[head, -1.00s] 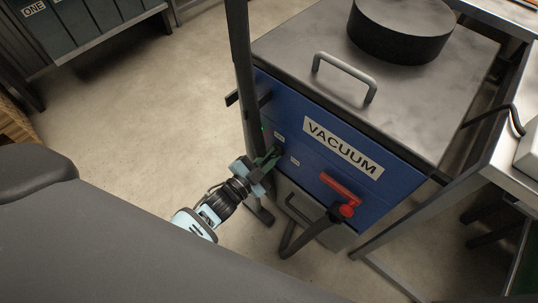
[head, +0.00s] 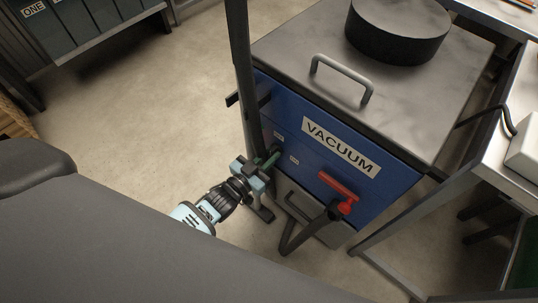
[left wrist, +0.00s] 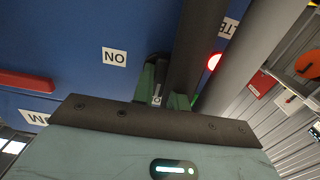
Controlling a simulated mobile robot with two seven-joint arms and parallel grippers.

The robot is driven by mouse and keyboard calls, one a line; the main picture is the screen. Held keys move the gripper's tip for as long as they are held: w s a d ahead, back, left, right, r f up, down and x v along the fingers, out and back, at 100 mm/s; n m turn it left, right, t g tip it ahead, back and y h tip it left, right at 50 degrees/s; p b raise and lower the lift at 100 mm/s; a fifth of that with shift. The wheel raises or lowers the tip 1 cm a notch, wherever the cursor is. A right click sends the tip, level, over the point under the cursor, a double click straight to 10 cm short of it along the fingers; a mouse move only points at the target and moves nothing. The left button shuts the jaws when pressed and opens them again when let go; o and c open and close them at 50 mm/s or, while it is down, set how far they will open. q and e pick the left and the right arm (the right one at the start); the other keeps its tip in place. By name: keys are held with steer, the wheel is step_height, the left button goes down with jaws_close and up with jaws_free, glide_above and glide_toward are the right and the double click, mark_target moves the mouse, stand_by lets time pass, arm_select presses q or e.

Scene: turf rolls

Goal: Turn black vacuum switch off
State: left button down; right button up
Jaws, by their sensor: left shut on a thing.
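The blue vacuum unit (head: 390,188) has a VACUUM sign on its front panel. My left gripper (head: 270,160) is at the panel's left part, beside a dark upright post. In the left wrist view its green fingers (left wrist: 164,98) are shut on the black vacuum switch (left wrist: 158,59), most of which they and the post hide. A white ON label (left wrist: 115,56) shows upside down beside the switch. A red light (left wrist: 214,62) glows near the post, by a partly hidden label. The switch's exact angle cannot be told. My right gripper is not in view.
A red handle (head: 338,187) with a dark hose sits on the panel's right part. The dark post (head: 243,70) stands close beside my left gripper. A metal table (head: 490,160) stands at the right. The floor at the left is clear.

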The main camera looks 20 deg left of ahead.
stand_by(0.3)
arm_select(q)
steer(key=c, duration=1.4)
jaws_free()
steer(key=v, duration=0.8)
steer(key=shift+p, duration=0.45)
